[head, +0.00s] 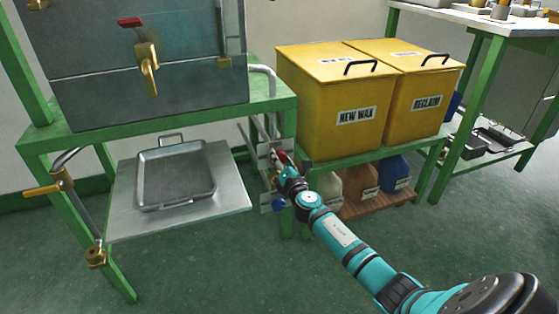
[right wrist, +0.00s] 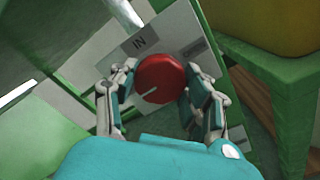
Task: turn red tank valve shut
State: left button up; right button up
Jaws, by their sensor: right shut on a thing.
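A round red valve knob (right wrist: 160,78) with a pale line on its face sits on a light panel (right wrist: 178,30) marked "IN" in the right wrist view. My right gripper (head: 284,170) is shut on this knob, with one finger on each side of it. In the head view the knob (head: 281,157) is a small red spot at the gripper's tip, mostly hidden by the gripper. A blue knob (head: 279,204) sits lower on the same panel. A red lever (head: 130,22) is on the grey tank (head: 90,75) at the upper left. My left gripper is not in view.
A brass spout (head: 149,65) hangs on the tank's front. Below is a metal shelf (head: 225,200) with a grey tray (head: 138,190). Yellow bins marked "NEW WAX" (head: 310,110) and "RECLAIM" (head: 428,75) stand right of the panel. The green floor in front is clear.

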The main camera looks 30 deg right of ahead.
jog(key=o, duration=1.2)
jog(key=v, duration=1.2)
jog(key=shift+f, duration=0.1)
